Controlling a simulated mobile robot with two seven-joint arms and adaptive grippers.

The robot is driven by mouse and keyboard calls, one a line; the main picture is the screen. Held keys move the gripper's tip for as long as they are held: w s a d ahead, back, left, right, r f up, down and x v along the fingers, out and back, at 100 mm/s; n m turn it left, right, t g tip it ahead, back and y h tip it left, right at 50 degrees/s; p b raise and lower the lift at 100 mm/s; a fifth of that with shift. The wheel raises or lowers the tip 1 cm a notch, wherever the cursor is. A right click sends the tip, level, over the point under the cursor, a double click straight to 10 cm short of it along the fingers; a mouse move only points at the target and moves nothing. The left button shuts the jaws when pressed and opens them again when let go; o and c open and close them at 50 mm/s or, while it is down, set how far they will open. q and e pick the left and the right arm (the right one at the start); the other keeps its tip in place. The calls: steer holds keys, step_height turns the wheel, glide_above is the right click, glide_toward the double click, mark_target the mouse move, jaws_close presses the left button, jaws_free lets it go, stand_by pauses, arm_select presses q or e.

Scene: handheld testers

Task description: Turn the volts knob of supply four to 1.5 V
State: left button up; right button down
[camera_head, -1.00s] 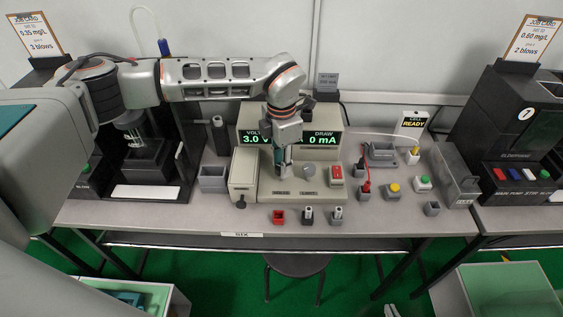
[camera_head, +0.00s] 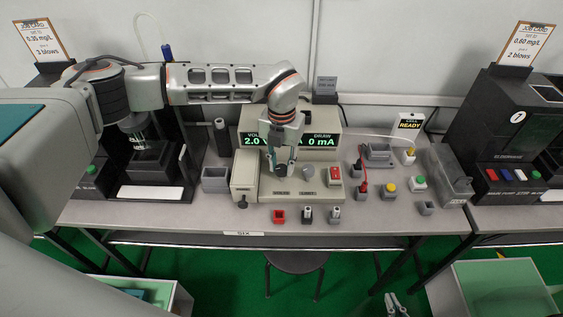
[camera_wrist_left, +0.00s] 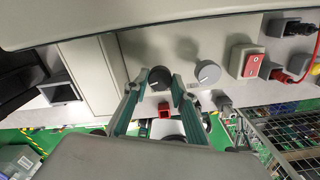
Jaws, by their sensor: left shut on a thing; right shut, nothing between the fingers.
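The beige power supply (camera_head: 314,190) stands on the bench, its green display (camera_head: 320,143) showing volts 2.0 V and draw 0 mA. My left gripper (camera_head: 285,165) reaches down from above to its sloped front. In the left wrist view the dark volts knob (camera_wrist_left: 160,77) sits between the fingertips of my left gripper (camera_wrist_left: 157,84), which is shut on it. A second, grey knob (camera_wrist_left: 207,72) is free to its right; it also shows in the head view (camera_head: 309,172). My right gripper (camera_head: 397,305) is shut and empty at the bottom edge, low over the floor.
A red rocker switch (camera_head: 306,174) is right of the knobs. A "READY" card (camera_head: 408,124) stands at the back right. The bench-edge label (camera_head: 243,233) appears to read "SIX". A stool (camera_head: 297,261) stands below.

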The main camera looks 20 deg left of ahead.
mark_target(281, 168)
arm_select(q)
steer(key=shift+n, duration=1.7)
steer(key=o, duration=1.1)
steer(key=shift+r, duration=0.15)
step_height(281, 168, up, 12)
steer(key=shift+f, duration=0.1)
steer(key=shift+f, duration=0.1)
